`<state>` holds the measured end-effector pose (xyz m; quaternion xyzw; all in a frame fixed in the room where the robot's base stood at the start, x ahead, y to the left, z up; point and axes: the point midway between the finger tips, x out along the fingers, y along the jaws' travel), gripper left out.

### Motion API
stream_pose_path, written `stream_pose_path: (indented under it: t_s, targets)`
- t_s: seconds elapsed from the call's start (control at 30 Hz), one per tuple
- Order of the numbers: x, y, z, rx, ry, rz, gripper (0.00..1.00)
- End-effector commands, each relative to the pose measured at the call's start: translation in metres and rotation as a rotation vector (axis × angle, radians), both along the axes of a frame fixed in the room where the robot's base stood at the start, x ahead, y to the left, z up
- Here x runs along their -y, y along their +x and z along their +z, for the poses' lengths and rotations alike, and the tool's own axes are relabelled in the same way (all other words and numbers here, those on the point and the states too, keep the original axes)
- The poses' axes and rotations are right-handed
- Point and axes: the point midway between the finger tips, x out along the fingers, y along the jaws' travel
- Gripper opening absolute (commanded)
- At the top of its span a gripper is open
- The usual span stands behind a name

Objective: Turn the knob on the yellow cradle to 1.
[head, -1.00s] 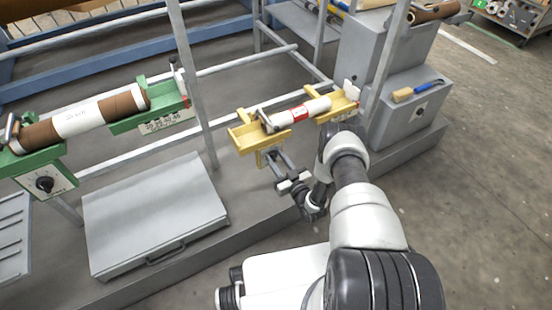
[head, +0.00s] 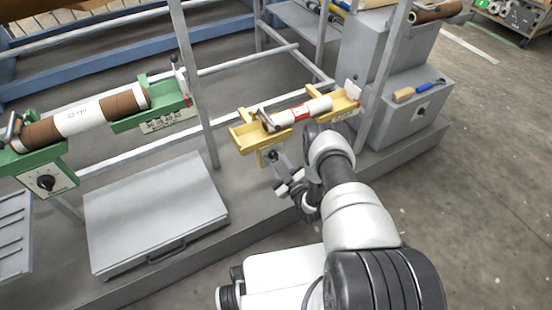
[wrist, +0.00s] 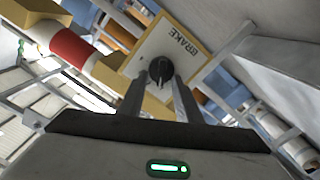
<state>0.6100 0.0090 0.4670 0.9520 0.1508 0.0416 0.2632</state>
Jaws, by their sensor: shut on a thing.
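The yellow cradle (head: 246,138) holds a white roll with a red band (head: 300,112). A plate marked BRAKE (wrist: 176,42) shows in the wrist view, with a black knob (wrist: 160,69) at its middle. My gripper (wrist: 161,82) has its two fingers at the knob, one on each side, and is shut on it. In the head view my gripper (head: 277,164) reaches the plate under the cradle's left end. The plate's scale marks and the knob's pointer are too small or covered to read.
A green cradle (head: 150,122) with a brown and white roll (head: 80,118) stands at the left, with its own black knob (head: 45,182). A grey upright post (head: 192,80) stands between the cradles. A grey box with a brush (head: 403,95) is at the right.

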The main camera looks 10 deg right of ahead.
Motion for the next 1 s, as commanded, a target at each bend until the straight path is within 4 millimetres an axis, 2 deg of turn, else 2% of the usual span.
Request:
stream_pose_path:
  t_s: [0.3,0.83,0.87,0.97,1.0]
  targets:
    - [-0.0022,0.0009,-0.0005,0.043,-0.126,0.001,0.09]
    - [-0.0019,0.0013,-0.0004,0.052,-0.152,-0.001,0.09]
    - [-0.0019,0.0013,-0.0004,0.052,-0.152,-0.001,0.33]
    - [-0.0019,0.0012,-0.0004,0.052,-0.151,-0.001,0.49]
    - [-0.0019,0.0009,-0.0006,0.052,-0.151,-0.001,0.49]
